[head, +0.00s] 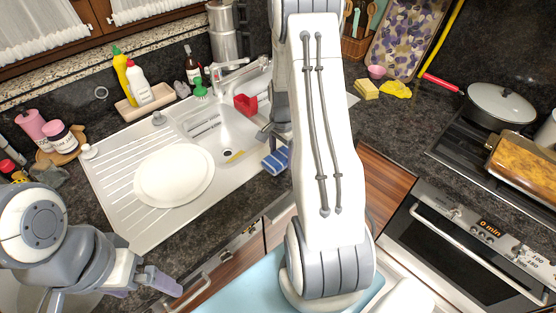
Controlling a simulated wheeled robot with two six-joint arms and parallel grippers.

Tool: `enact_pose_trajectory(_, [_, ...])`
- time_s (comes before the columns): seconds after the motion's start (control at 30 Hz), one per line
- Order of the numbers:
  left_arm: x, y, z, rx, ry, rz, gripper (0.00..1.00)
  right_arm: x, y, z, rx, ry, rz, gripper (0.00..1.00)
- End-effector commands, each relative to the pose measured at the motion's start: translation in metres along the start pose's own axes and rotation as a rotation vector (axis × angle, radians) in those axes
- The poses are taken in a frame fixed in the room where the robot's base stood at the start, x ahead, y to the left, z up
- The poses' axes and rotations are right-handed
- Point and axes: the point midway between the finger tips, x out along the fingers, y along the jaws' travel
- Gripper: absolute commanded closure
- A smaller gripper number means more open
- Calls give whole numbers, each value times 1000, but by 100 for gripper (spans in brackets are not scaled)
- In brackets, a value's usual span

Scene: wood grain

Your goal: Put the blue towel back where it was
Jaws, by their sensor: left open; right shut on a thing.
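The blue towel (274,160), striped blue and white, shows at the front edge of the counter beside the sink, just left of my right arm. My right gripper (270,132) is mostly hidden behind my large white forearm. Its dark part shows just above the towel, and it is shut on the towel, though the contact itself is hard to see. My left gripper (142,285) is at the lower left in front of the counter, open and empty, well away from the towel.
A white plate (174,175) lies on the drainboard. Bottles stand behind it. At the right are the oven (470,245), a lidded pan (499,105) and a yellow sponge (366,89). Counter between sink and stove is fairly clear.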

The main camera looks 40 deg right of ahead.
Motion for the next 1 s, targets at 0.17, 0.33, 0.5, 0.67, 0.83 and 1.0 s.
enact_pose_trajectory(0.17, [-6,0,0,0,0,0,0,9,-11,4,-2,-1,2,63])
enact_pose_trajectory(0.33, [-16,1,-1,-1,0,0,0,31,-11,5,-3,-3,4,63])
enact_pose_trajectory(0.5, [-19,1,-1,-1,0,0,0,46,-11,4,-3,0,0,63])
enact_pose_trajectory(0.67, [-18,1,-1,-1,0,0,0,47,-12,4,-3,1,-1,63])
enact_pose_trajectory(0.83, [-15,1,-1,-1,0,0,0,50,-11,4,-3,0,0,63])
enact_pose_trajectory(1.0, [-14,1,-1,-1,0,0,0,53,-11,4,-3,0,0,3])
